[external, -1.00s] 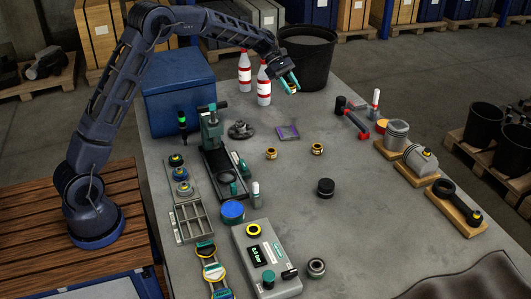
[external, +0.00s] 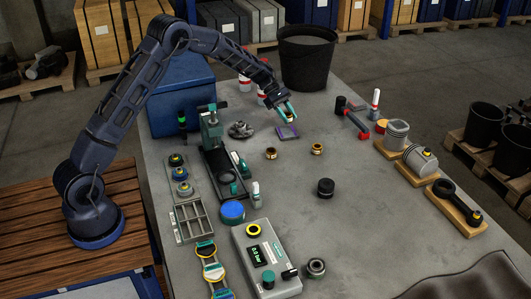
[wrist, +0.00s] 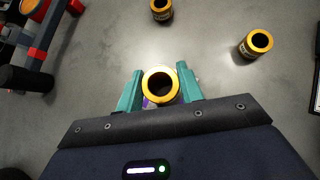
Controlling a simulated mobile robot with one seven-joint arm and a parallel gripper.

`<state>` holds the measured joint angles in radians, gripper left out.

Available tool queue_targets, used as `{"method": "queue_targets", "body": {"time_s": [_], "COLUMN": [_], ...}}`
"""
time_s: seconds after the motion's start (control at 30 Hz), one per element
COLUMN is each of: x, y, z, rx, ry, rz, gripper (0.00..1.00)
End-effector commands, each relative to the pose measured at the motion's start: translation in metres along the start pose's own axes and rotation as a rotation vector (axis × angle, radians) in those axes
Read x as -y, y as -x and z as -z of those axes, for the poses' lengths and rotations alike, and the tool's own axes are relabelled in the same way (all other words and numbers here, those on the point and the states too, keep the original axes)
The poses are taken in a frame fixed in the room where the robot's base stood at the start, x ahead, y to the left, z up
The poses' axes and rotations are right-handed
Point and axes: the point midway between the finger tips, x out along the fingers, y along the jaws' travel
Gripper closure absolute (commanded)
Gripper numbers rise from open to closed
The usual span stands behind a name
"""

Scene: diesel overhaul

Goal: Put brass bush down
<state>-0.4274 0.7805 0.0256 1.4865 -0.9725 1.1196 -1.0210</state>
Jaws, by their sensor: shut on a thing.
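My gripper (external: 287,112) is shut on a brass bush (wrist: 160,84), which sits upright between the teal fingers in the wrist view. In the external view my gripper is over the back middle of the table, close above a small purple square pad (external: 287,131). In the wrist view most of the pad is hidden behind the held bush. Two more brass bushes stand on the bare table, one to the left (external: 271,153) and one to the right (external: 317,149) in the external view. I cannot tell the exact gap between the held bush and the table.
A dark flanged part (external: 241,130) lies left of the pad, beside a green press (external: 213,145). Red-labelled bottles (external: 245,82) and a black bucket (external: 308,58) are behind. A red-and-black tool (external: 353,120) lies right. The table front of the bushes is mostly clear around a black cylinder (external: 326,188).

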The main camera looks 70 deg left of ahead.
Motion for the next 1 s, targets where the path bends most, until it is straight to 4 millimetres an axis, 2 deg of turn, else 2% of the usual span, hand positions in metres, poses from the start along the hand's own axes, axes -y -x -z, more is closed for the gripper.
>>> {"method": "queue_targets", "body": {"time_s": [0.27, 0.5, 0.93, 0.97, 1.0], "x": [0.000, 0.000, 0.000, 0.000, 0.000], "y": [-0.012, -0.033, -0.037, -0.037, -0.037], "z": [0.013, 0.035, 0.040, 0.039, 0.039], "rx": [0.000, 0.000, 0.000, 0.000, 0.000], "ry": [0.000, 0.000, 0.000, 0.000, 0.000], "rz": [0.001, 0.001, 0.000, 0.000, 0.001], "gripper": [0.93, 0.93, 0.93, 0.57, 0.49]}}
